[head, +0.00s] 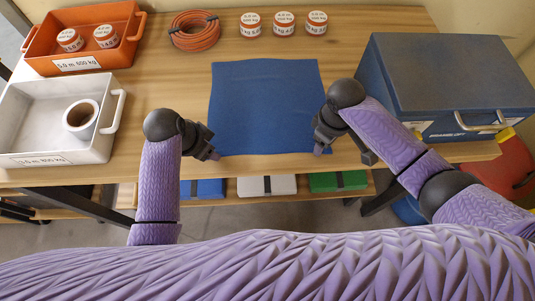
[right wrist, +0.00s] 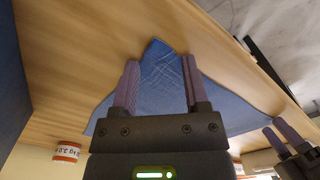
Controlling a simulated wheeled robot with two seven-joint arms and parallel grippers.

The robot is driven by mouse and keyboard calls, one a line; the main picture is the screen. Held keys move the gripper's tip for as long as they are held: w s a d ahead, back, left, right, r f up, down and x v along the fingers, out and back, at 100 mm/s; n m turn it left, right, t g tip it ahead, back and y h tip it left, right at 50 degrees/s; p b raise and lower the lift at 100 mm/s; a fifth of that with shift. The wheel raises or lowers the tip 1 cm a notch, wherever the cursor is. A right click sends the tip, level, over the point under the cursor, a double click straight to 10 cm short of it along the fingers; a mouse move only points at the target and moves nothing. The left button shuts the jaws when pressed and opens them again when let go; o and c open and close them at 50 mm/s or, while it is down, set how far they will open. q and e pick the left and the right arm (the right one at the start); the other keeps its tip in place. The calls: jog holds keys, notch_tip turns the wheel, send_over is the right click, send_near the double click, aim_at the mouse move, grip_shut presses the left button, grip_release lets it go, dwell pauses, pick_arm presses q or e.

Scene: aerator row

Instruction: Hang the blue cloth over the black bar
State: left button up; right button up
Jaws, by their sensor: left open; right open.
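The blue cloth (head: 265,100) lies flat on the wooden table in the middle of the head view. My left gripper (head: 214,156) is open and empty at its near left corner. My right gripper (head: 322,152) is at its near right corner. In the right wrist view the right gripper (right wrist: 159,62) is open, with a corner of the cloth (right wrist: 160,82) showing between its parted fingers. Whether the fingers touch the cloth I cannot tell. The left gripper (right wrist: 275,126) also shows there, fingers apart. I cannot make out the black bar for sure in either view.
A blue metal box (head: 440,75) stands right of the cloth. An orange crate (head: 85,58) and a white crate (head: 35,120) stand at the left. An orange hose coil (head: 194,32) and labelled rolls (head: 284,24) are at the back. A lower shelf holds several small boxes (head: 267,186).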

pick_arm(q)
grip_shut()
pick_arm(e)
jog(key=shift+s, duration=0.1)
grip_shut()
